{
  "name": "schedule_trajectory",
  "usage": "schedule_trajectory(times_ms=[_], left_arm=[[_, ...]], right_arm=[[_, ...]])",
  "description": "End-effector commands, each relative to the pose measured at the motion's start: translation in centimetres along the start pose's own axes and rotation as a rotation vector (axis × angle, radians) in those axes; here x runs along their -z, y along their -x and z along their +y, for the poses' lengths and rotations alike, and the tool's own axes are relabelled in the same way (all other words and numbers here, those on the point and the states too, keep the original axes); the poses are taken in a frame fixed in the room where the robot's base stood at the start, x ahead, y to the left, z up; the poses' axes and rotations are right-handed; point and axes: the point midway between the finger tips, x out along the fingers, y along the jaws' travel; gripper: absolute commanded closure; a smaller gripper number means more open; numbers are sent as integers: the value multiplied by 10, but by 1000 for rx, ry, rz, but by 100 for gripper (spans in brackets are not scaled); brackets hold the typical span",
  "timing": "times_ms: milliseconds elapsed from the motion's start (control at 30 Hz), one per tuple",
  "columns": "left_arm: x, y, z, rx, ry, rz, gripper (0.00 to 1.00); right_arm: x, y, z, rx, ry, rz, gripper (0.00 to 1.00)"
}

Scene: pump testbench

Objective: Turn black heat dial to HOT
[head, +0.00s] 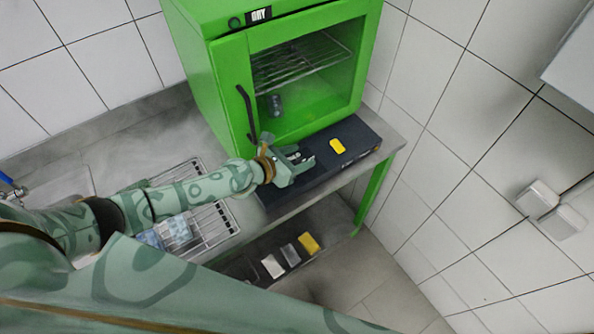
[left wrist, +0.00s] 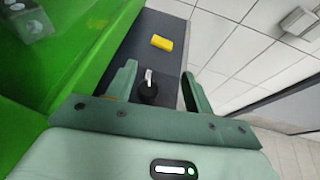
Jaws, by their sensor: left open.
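The black heat dial (left wrist: 148,93) shows in the left wrist view as a round black knob with a white pointer, on the dark panel (left wrist: 163,62). It appears between the two fingers of my left gripper (left wrist: 158,85), which is open. I cannot tell whether the fingers touch it. In the head view my left gripper (head: 302,157) is low over the dark panel in front of the green cabinet (head: 190,60), and I cannot make out the dial there. No HOT mark is readable. My right gripper is not in view.
A yellow block (head: 337,146) lies on the dark panel beyond my left gripper. The cabinet's door handle (head: 247,115) stands close behind my wrist. A wire rack (head: 215,222) sits on the counter at the left. Several small items lie on the shelf below.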

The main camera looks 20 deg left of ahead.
Motion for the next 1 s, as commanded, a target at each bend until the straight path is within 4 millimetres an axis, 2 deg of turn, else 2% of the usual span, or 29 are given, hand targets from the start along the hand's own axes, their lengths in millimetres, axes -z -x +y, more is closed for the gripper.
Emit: schedule_trajectory(times_ms=[33,167,300,500,700,1000], left_arm=[[-15,15,-8,3,-1,1,48],[-37,41,-27,3,-1,1,48],[-38,68,-56,5,4,3,48],[-43,96,-84,2,4,3,48],[-45,108,-96,0,1,2,48],[-45,109,-97,0,1,2,48]], right_arm=[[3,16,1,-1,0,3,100],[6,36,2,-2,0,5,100],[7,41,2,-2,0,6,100],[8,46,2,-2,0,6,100],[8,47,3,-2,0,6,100],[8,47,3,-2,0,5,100]])
